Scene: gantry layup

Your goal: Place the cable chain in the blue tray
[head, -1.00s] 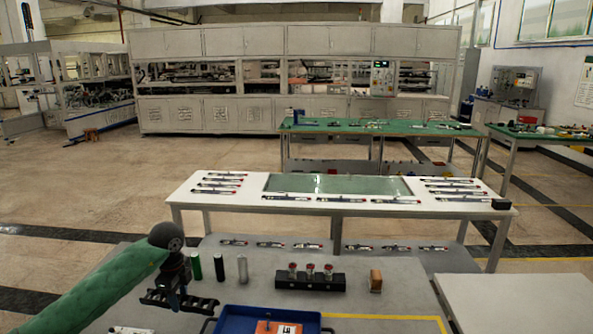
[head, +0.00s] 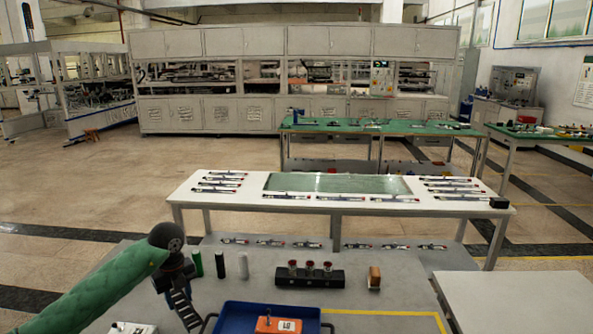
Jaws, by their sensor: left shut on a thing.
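My left gripper (head: 175,280) comes in from the left under a green-sleeved arm. It is shut on the black cable chain (head: 184,307), which hangs tilted below it, its lower end toward the blue tray. The blue tray (head: 228,318) is at the bottom of the head view, just right of the chain, and its near part is cut off by the frame. An orange block with a white label (head: 277,325) is in the tray. The chain looks apart from the tray's left handle, but I cannot tell the gap. My right gripper is not in view.
Green, black and white cylinders (head: 220,265) stand just right of the gripper. A white box (head: 133,328) is at bottom left.

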